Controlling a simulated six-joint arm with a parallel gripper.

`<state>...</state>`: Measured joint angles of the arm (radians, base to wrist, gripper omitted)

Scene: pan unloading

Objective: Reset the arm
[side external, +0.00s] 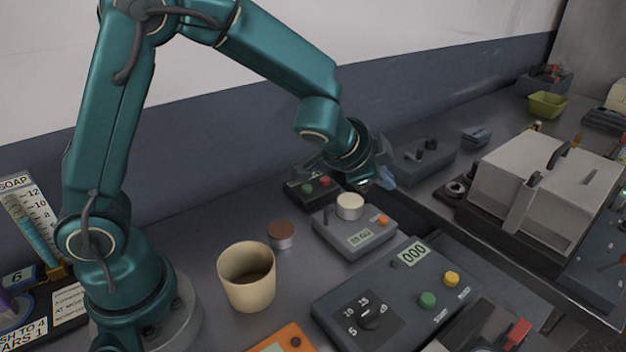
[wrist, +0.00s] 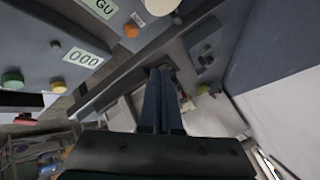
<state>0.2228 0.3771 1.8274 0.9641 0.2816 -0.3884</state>
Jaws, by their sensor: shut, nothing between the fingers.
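My gripper (side external: 384,180) hangs in the air at the end of my teal arm, above the back of the bench and near a small scale-like box (side external: 345,238) with a round cream top. In the wrist view the gripper's two dark blue fingers (wrist: 160,85) lie side by side, shut with nothing between them. My arm is bent, with its upper links raised and the forearm sloping down to the right. In the side view the fingertips are small and partly hidden by the wrist.
A beige cup (side external: 247,277) and a brown-topped jar (side external: 281,235) stand near my base. A control box with a dial (side external: 395,295) is at the front. A large grey lidded machine (side external: 545,185) stands at the right. A green bin (side external: 547,105) is farther back.

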